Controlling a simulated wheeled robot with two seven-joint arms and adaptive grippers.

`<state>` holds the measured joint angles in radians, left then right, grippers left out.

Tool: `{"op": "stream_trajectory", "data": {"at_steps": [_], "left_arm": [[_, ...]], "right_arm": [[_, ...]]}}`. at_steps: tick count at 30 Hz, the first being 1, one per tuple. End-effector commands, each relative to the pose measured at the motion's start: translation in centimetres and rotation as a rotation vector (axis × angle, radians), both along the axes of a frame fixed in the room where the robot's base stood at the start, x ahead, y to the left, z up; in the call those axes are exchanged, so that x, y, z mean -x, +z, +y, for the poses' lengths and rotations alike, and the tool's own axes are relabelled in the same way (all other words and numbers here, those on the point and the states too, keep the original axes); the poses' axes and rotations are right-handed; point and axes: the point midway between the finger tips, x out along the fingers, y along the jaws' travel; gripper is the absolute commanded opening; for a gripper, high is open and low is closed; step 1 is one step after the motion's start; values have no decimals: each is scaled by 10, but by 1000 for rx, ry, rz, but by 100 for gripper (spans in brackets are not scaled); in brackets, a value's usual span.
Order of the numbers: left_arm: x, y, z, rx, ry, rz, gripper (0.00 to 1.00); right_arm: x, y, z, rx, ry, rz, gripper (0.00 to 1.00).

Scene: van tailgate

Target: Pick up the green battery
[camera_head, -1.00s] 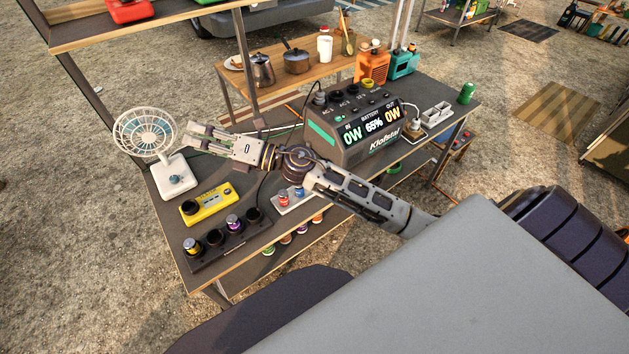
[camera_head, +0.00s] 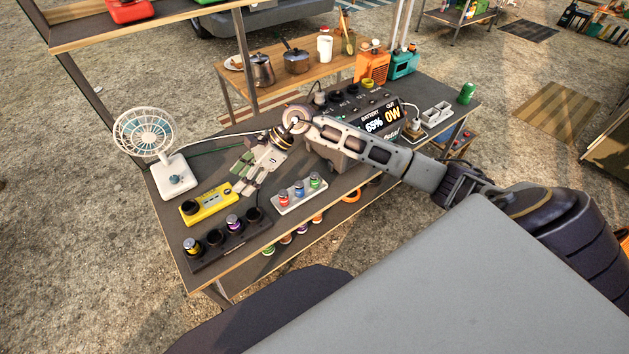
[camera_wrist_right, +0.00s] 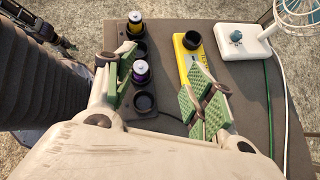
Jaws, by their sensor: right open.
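A small green battery (camera_head: 315,181) stands upright at the far right end of the white tray (camera_head: 287,207), beside a blue battery (camera_head: 299,189) and a red one (camera_head: 283,199). My right gripper (camera_head: 243,182) is open and empty above the table, left of the tray, with its fingers toward the yellow device (camera_head: 209,204). In the right wrist view its green-padded fingers (camera_wrist_right: 160,85) are spread wide, over the dark holder (camera_wrist_right: 145,118). The green battery does not show in that view. My left gripper is not in view.
The dark holder holds a yellow-topped battery (camera_head: 193,246) and a purple one (camera_head: 234,223), with empty sockets. A white fan (camera_head: 176,178) stands at the left. The power station (camera_head: 345,150) stands behind, partly hidden by my arm. More batteries (camera_head: 285,238) show below the tabletop.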

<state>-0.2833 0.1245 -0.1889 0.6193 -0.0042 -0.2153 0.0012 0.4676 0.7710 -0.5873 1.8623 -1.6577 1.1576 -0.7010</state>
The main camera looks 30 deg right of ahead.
Motion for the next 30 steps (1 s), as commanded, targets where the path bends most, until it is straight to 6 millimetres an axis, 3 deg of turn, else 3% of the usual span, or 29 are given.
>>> {"op": "stream_trajectory", "data": {"at_steps": [9,18,24,30], "left_arm": [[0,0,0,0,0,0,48],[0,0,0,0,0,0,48],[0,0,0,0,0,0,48],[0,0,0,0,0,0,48]], "right_arm": [[-10,-26,-101,417,93,5,54],[-11,-21,-199,751,129,77,54],[-10,-15,-226,837,133,106,54],[-9,-15,-228,843,134,109,54]]}}
